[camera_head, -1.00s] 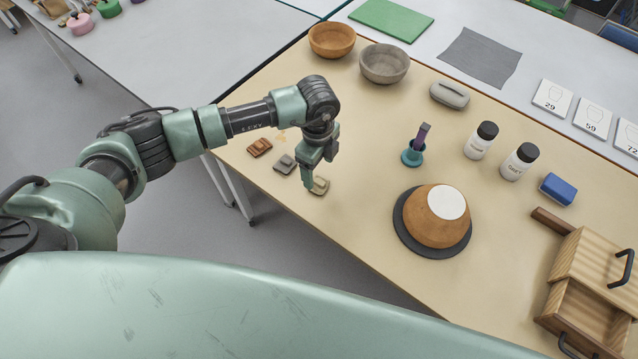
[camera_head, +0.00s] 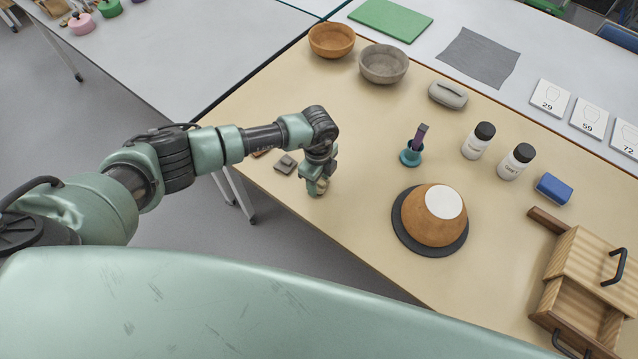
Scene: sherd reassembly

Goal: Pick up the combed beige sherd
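The combed beige sherd (camera_head: 321,187) lies near the left edge of the beige table, mostly hidden by my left gripper. My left gripper (camera_head: 317,187) points down at the sherd, with its fingertips low at the table. A small part of the sherd shows between and beside the fingers. I cannot tell whether the fingers are closed on it or still apart. My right gripper is not in view.
A grey sherd (camera_head: 286,165) lies just left of the gripper; a brown one (camera_head: 262,153) is mostly behind my arm. A brown bowl lies upside down (camera_head: 428,222) on a dark disc to the right. A wooden box (camera_head: 590,275) stands further right.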

